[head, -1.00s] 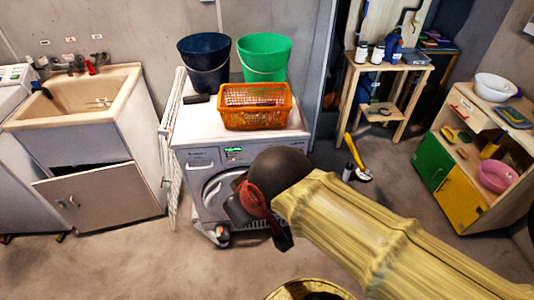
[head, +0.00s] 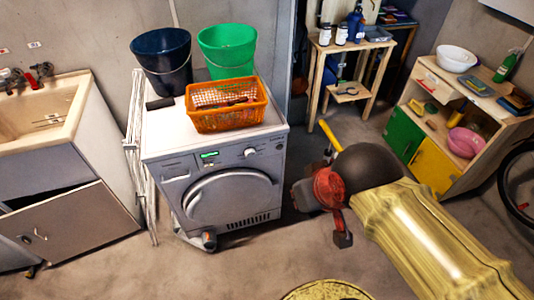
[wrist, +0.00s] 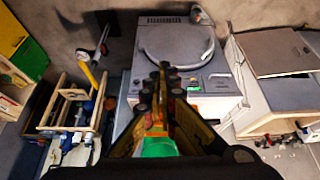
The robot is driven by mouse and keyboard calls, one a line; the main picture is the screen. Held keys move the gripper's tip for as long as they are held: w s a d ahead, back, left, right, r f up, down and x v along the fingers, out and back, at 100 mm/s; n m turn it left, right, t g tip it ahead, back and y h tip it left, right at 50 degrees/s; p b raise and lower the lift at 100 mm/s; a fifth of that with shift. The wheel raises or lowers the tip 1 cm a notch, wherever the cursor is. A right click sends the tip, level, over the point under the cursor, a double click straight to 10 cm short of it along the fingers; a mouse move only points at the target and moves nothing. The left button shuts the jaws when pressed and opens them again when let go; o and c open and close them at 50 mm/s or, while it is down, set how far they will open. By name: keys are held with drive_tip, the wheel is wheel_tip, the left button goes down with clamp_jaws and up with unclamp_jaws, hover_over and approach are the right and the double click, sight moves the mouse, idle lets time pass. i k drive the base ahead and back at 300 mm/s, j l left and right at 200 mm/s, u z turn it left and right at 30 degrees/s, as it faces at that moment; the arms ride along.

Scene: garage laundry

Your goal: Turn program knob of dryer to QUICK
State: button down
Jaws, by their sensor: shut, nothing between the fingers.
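The dryer (head: 232,226) is a grey front-loader with a round door, standing in the middle of the head view. Its control panel has a small green-lit display (head: 209,155) and a round program knob (head: 250,152) to the right of it. I cannot read the knob's setting. My gripper (head: 342,240) is shut and empty, in front of and to the right of the dryer, apart from it. In the wrist view the dryer (wrist: 180,42) appears upside down beyond my closed fingers (wrist: 164,72), which partly cover its panel and top.
An orange basket (head: 228,117), a dark blue bucket (head: 160,62) and a green bucket (head: 228,48) stand on the dryer. A sink cabinet (head: 70,217) is to the left. A wooden shelf (head: 350,50) and a low cabinet (head: 432,165) stand right. Floor in front is clear.

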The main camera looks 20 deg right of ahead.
sight(250, 152)
drive_tip(key=i+j, duration=0.1)
drive_tip(key=j, duration=0.5)
drive_tip(key=j+z, duration=0.15)
drive_tip(key=j, duration=0.45)
drive_tip(key=i, duration=0.05)
